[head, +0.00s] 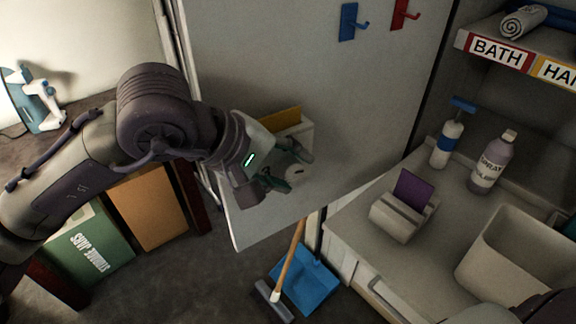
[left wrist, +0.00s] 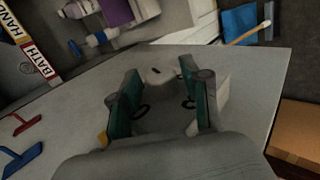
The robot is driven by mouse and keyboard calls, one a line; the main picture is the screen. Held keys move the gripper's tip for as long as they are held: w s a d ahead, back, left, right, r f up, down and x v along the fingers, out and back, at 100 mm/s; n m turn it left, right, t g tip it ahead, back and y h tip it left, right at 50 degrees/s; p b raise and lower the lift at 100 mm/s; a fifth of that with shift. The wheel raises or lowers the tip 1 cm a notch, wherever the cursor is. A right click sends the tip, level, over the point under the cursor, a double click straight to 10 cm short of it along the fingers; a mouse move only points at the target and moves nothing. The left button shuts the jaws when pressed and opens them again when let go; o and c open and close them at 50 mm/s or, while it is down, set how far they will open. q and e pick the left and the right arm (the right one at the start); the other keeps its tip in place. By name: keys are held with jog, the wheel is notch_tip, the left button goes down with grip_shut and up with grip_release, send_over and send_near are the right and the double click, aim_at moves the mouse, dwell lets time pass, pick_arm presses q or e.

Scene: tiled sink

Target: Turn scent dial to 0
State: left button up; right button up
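A white box (head: 305,132) with a yellow-orange card sticking out of its top is on the grey upright panel. A pale round part with a dark mark, apparently the scent dial (head: 297,172), shows on its front; its numbers are too small to read. My left gripper (head: 290,168) is at this dial, partly covering it and the box. In the left wrist view, the fingers of my left gripper (left wrist: 160,93) stand apart, with the white dial (left wrist: 160,76) just beyond and between their tips. Contact cannot be told.
The grey panel (head: 330,70) carries a blue hook (head: 350,22) and a red hook (head: 402,14). On the right, a counter holds a pale block with a purple card (head: 412,188), bottles (head: 490,165) and a bin (head: 515,260). A blue dustpan (head: 308,280) lies below.

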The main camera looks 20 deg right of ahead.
pick_arm(q)
jog(key=shift+o, duration=0.5)
jog(key=shift+a+r, duration=0.15)
jog(key=v, duration=1.1)
jog(key=shift+a, duration=0.25)
jog(key=shift+s+r, duration=0.1)
jog(key=shift+r, duration=0.05)
